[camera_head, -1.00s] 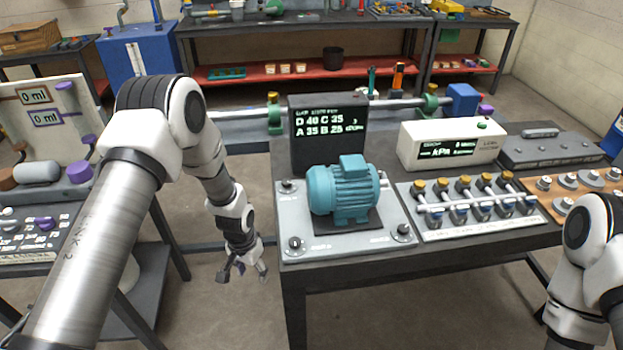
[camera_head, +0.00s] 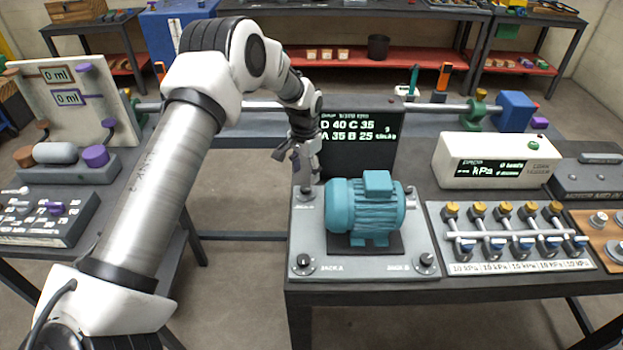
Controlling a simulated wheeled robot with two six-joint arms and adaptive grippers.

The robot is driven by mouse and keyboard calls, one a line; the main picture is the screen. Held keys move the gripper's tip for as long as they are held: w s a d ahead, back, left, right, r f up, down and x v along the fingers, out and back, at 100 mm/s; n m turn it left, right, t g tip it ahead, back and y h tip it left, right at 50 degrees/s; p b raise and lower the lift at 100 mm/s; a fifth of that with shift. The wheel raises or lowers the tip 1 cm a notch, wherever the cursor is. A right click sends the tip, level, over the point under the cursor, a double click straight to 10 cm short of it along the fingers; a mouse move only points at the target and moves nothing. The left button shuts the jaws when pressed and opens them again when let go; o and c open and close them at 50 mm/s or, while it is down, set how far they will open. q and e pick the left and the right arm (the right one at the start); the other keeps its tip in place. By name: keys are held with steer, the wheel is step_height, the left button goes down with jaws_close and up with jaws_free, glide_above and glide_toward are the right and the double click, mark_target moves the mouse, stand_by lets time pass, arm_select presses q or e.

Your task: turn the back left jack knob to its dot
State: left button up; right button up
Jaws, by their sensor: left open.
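The teal motor (camera_head: 366,208) sits on a grey base plate (camera_head: 352,270) with jack knobs at its corners. The back left jack knob (camera_head: 307,195) shows at the plate's back left corner, partly hidden; its dot cannot be made out. The front left knob (camera_head: 304,262) and front right knob (camera_head: 427,260) are in plain view. The back right knob is mostly hidden behind the motor. My left gripper (camera_head: 296,170) is open, pointing down just above the back left knob; I cannot tell whether it touches. My right gripper is not in view.
To the right are a row of valves (camera_head: 508,238) and a white kPa meter (camera_head: 497,160). A side bench with a panel (camera_head: 75,105) stands left, with open floor between.

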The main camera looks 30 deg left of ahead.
mark_target(306, 187)
arm_select(q)
steer(key=f, duration=0.3)
steer(key=shift+s+a+f+p, duration=0.1)
steer(key=shift+s+p, duration=0.1)
steer(key=shift+p, duration=0.15)
steer(key=f, duration=0.1)
steer(key=w+f, duration=0.1)
steer(key=shift+f, duration=0.35)
steer(key=shift+s+r, duration=0.25)
steer(key=shift+s, duration=0.05)
steer(key=shift+c, duration=1.1)
jaws_close()
